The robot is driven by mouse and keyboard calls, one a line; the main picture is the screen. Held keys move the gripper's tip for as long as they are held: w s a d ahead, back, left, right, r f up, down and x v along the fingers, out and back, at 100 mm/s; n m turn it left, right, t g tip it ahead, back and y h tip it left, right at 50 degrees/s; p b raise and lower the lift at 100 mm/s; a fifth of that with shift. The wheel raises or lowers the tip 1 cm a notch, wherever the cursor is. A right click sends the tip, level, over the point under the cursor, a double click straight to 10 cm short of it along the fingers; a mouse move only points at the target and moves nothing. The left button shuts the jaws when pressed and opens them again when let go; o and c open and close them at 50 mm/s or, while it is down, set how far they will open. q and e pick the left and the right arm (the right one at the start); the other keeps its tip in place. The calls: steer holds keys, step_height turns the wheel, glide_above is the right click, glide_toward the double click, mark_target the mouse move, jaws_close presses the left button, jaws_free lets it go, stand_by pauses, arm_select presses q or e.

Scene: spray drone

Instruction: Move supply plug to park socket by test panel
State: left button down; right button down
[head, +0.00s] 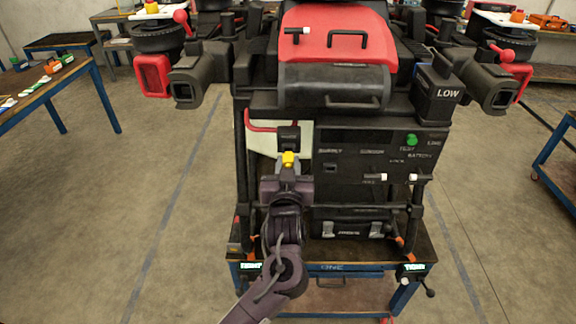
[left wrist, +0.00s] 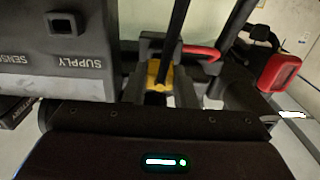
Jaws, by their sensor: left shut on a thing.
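The supply plug shows as a yellow piece (head: 289,159) at the tip of my left gripper (head: 288,167), and it also shows in the left wrist view (left wrist: 157,76). My left gripper is shut on it. A black block (head: 288,136) with a red cable (head: 261,127) sits right above the yellow piece; I cannot tell whether it is part of the plug or the park socket. The dark test panel (head: 350,143) is just to the right. Its square socket (left wrist: 64,23) near the SUPPLY label looks empty. My right gripper is not in view.
The drone's black body with a red lid (head: 330,35) stands on a blue cart (head: 340,281). A blue table (head: 62,90) stands at the left. The floor on both sides is clear.

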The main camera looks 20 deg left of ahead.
mark_target(288, 165)
arm_select(q)
steer(key=shift+x, duration=1.2)
steer(key=c, duration=1.1)
jaws_free()
steer(key=shift+b, duration=0.3)
steer(key=shift+s+d+f, duration=0.1)
steer(key=shift+s+d, duration=0.05)
steer(key=shift+s, duration=0.2)
steer(key=b+v, duration=0.2)
steer(key=v, duration=0.5)
steer(key=shift+s, duration=0.1)
